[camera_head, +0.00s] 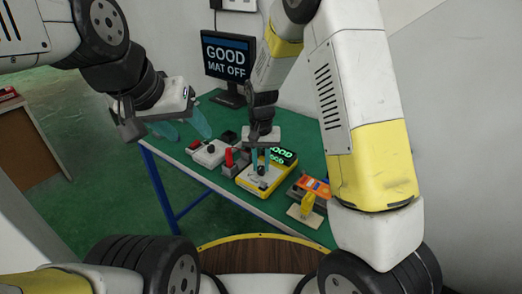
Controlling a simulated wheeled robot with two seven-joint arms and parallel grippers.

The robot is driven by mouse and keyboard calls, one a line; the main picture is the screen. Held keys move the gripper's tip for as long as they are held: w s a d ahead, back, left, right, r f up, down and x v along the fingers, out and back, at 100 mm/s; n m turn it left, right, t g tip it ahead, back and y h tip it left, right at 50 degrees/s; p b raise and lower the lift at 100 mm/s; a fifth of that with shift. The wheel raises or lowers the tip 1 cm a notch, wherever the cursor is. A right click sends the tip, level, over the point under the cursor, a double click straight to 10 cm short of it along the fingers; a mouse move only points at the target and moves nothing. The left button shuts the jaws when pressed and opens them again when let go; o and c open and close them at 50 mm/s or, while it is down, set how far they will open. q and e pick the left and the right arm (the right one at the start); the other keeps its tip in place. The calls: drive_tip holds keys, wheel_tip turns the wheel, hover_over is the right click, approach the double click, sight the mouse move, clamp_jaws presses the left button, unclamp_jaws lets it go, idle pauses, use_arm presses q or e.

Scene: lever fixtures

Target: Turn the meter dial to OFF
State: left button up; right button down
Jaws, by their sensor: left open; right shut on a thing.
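The meter is a yellow box (249,186) on the green table, with a lit green display (283,156) reading "GOOD". Its dark dial (262,171) is on the top face, mostly hidden by my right gripper. My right gripper (260,166) points down over the meter, its teal fingers shut on the dial. My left gripper (182,130) is open and empty, to the left of the table's objects and above the table's left edge.
A monitor (228,57) at the back reads "GOOD MAT OFF". A red-handled lever fixture (229,158) and a grey box with a knob (209,153) stand left of the meter. An orange device and a yellow-handled fixture (307,206) stand close on the right.

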sight(260, 166)
drive_tip(key=n, duration=0.4)
drive_tip(key=shift+a+n, duration=0.15)
drive_tip(key=shift+n, duration=1.75)
drive_tip(key=c, duration=1.2)
unclamp_jaws()
drive_tip(key=shift+c, duration=0.2)
wheel_tip(260, 166, up, 8)
drive_tip(key=shift+f, duration=0.2)
drive_tip(key=shift+r, duration=0.15)
